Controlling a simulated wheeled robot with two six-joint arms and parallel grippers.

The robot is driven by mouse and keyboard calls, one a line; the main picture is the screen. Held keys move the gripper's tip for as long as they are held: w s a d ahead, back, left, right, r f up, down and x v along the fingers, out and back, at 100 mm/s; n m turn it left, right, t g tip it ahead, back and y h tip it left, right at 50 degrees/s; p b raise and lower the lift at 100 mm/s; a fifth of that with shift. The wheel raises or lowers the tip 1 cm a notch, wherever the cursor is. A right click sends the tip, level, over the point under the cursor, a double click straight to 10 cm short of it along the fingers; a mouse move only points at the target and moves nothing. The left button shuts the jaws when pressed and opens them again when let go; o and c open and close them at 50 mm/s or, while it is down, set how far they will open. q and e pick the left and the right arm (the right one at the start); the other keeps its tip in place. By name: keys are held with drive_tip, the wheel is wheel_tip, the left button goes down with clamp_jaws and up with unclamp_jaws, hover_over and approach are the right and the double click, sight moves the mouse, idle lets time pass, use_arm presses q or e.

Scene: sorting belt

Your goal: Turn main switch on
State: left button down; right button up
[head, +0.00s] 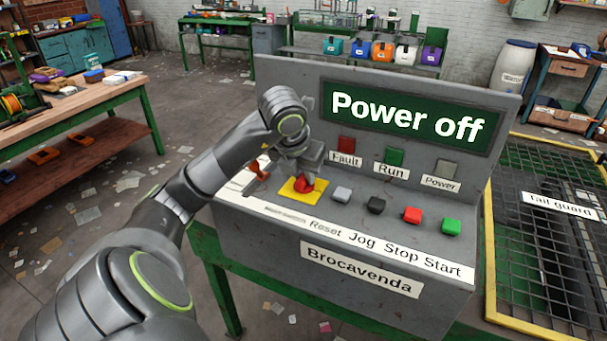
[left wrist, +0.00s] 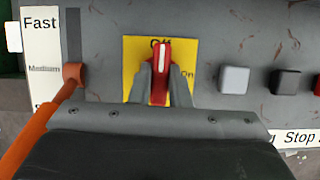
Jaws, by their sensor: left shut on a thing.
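The main switch is a red rotary knob (left wrist: 161,62) with a white line, on a yellow plate (left wrist: 133,52) marked Off at the top and On at the right. Its white line points up toward Off. My left gripper (left wrist: 161,90) is shut on the knob, one finger on each side. In the head view my left gripper (head: 304,181) comes down over the red knob (head: 303,186) and the yellow plate (head: 289,190). The green display (head: 407,117) reads "Power off". My right gripper is in neither view.
Right of the switch are a grey button (head: 341,194), a black button (head: 376,205), a red button (head: 412,215) and a green button (head: 451,226). An orange slider lever (left wrist: 73,76) is close on the left.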

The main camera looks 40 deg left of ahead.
use_arm(q)
drive_tip(key=m+b, duration=0.1)
drive_tip(key=m+h+b, duration=0.1)
drive_tip(key=b, duration=0.1)
drive_tip(key=m+b, duration=0.2)
drive_tip(key=shift+a+f+h, duration=0.15)
drive_tip(key=shift+f+h, duration=0.1)
drive_tip(key=shift+h, duration=0.05)
drive_tip(key=shift+r+m+h+b, duration=0.1)
drive_tip(key=shift+m+h+b, duration=0.3)
drive_tip(key=shift+m+b, duration=0.55)
drive_tip(key=m+b, duration=0.1)
drive_tip(key=m, duration=0.1)
drive_tip(key=shift+r+m+h, duration=0.1)
drive_tip(key=shift+m+h, duration=0.25)
drive_tip(key=shift+h, duration=0.05)
drive_tip(key=shift+r+m+g+h+b, duration=0.1)
drive_tip(key=shift+m+g+h+b, duration=0.25)
drive_tip(key=shift+m, duration=0.85)
drive_tip(key=shift+m+h, duration=0.25)
drive_tip(key=shift+m, duration=0.15)
